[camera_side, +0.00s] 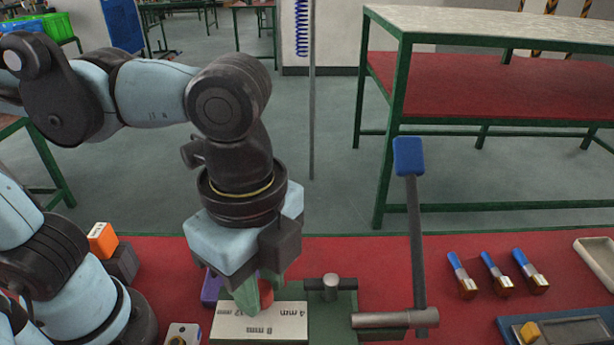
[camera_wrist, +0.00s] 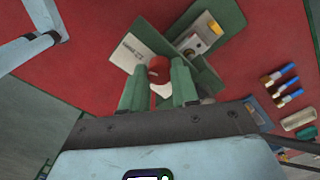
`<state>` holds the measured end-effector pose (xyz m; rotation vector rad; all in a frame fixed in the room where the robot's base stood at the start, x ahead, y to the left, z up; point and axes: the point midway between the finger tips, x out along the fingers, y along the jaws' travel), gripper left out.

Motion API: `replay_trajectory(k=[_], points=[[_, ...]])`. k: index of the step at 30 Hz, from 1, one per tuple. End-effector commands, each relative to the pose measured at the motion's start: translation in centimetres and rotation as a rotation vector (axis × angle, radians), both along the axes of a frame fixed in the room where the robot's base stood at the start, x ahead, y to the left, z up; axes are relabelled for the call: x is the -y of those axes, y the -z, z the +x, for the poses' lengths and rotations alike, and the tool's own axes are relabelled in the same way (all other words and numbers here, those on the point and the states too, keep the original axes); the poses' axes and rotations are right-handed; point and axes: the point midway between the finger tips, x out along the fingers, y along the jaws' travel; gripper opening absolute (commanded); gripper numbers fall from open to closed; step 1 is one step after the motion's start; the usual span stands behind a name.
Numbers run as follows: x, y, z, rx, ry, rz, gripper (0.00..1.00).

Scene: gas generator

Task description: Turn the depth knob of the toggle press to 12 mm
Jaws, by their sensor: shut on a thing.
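The depth knob is red (camera_side: 267,292) and sits at the back of a white scale plate (camera_side: 258,330) marked 4 mm, 8 mm and a partly hidden 12. My gripper (camera_side: 256,298) points down at it with green fingers. In the wrist view my gripper (camera_wrist: 158,82) has one finger on each side of the red knob (camera_wrist: 158,64), shut on it. A pale patch shows between the fingers; I cannot tell whether it is the pointer. The knob's setting is hidden. The toggle press has a green base (camera_side: 346,303) and a long grey lever (camera_side: 416,240) standing upright with a blue grip (camera_side: 408,156).
Several blue-handled brass pieces (camera_side: 497,275) lie to the right on the red table. A dark blue tray (camera_side: 560,330) with a yellow part is at the front right. An orange block (camera_side: 102,240) and a purple object (camera_side: 211,288) are to the left. Red tabletop is clear behind the press.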

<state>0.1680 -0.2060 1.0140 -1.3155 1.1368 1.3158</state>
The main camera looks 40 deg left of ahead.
Motion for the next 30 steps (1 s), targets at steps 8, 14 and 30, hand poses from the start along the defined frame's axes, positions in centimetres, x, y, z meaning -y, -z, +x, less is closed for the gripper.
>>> replay_trajectory(k=[8,14,30], points=[[0.01,-0.12,0.00,-0.001,0.011,0.001,0.00],[0.01,-0.10,0.00,-0.001,0.010,0.001,0.34],[0.02,-0.57,0.01,0.000,0.009,0.000,0.55]])
